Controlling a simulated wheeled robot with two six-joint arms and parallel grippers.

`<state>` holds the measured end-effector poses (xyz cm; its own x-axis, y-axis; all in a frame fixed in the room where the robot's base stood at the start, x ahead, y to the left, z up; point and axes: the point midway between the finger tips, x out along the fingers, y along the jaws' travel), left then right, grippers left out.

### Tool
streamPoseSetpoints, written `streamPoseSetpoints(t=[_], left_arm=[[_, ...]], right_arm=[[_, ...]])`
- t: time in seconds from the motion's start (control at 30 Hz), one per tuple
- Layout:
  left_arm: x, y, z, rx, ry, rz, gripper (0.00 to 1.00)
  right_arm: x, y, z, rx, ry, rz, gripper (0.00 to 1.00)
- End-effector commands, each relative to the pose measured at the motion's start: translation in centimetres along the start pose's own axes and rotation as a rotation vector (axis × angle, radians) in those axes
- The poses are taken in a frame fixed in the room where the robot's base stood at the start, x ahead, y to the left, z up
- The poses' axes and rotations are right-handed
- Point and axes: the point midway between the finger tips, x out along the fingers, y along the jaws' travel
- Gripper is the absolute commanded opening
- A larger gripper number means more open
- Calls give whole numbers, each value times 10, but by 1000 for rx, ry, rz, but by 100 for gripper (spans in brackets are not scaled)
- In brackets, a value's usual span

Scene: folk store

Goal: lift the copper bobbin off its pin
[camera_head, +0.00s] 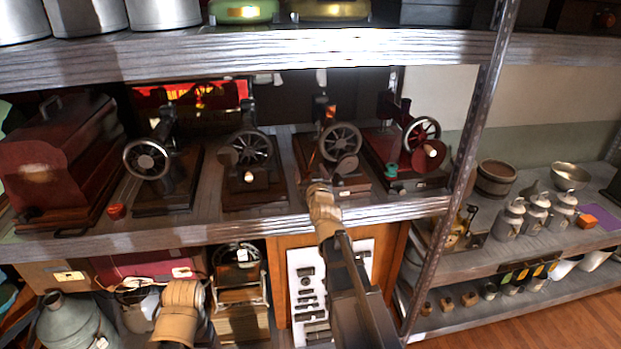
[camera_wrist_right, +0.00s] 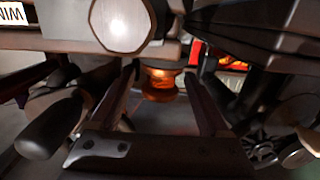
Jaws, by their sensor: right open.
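The copper bobbin (camera_wrist_right: 160,82) shows in the right wrist view as a shiny orange-brown spool under the machine's dark arm. My right gripper (camera_wrist_right: 160,92) is open, with one finger on each side of the bobbin in this view; I see no clear contact. In the head view, a small copper-orange spot on the third sewing machine from the left looks like the bobbin (camera_head: 331,112). My right arm reaches up to that machine from below, and its fingers are hard to make out there. A tan part of what looks like my left arm shows at lower left; its fingers cannot be made out.
Several old sewing machines with handwheels stand along the middle shelf (camera_head: 250,222). A reddish wooden case (camera_head: 62,165) is at its left. An upper shelf (camera_head: 300,48) hangs close above. A metal upright (camera_head: 470,150) stands to the right. Cans and pots fill the right-hand shelves.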

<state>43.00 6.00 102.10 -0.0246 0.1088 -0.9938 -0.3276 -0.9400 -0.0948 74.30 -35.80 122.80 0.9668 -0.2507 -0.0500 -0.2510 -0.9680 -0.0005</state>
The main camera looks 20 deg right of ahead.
Motion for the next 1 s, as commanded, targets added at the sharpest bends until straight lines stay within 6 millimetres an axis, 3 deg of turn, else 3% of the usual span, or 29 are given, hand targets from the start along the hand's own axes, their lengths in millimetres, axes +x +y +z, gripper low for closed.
streamPoseSetpoints(t=[0.1,0.4,1.0], left_arm=[[1,0,0,0,0,0,68],[1,0,0,0,0,0,68],[1,0,0,0,0,0,68]], right_arm=[[14,0,0,-1,0,0,80],[16,0,0,0,0,0,80],[16,0,0,0,0,0,13]])
